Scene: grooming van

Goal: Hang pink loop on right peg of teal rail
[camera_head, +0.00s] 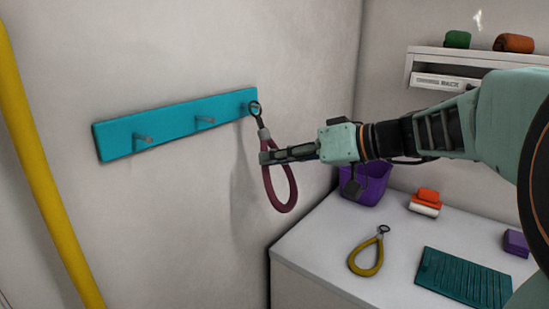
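The teal rail (173,121) is fixed to the wall with three pegs, set in a row. Its right peg (246,106) is partly hidden by the small dark ring of the loop. The pink loop (282,192), dark pink with a grey collar and a ring on top, hangs upright from my gripper (268,153). My gripper is shut on it just below the collar. The ring overlaps the right peg in this view; I cannot tell whether the peg is through it. The middle peg (205,120) and left peg (143,138) are bare.
A yellow pole (40,160) stands at the left. Below right, a white counter (325,250) holds a yellow loop (368,258), a teal ridged mat (465,279), a purple bin (372,187) and small blocks. A white shelf (470,57) is on the right wall.

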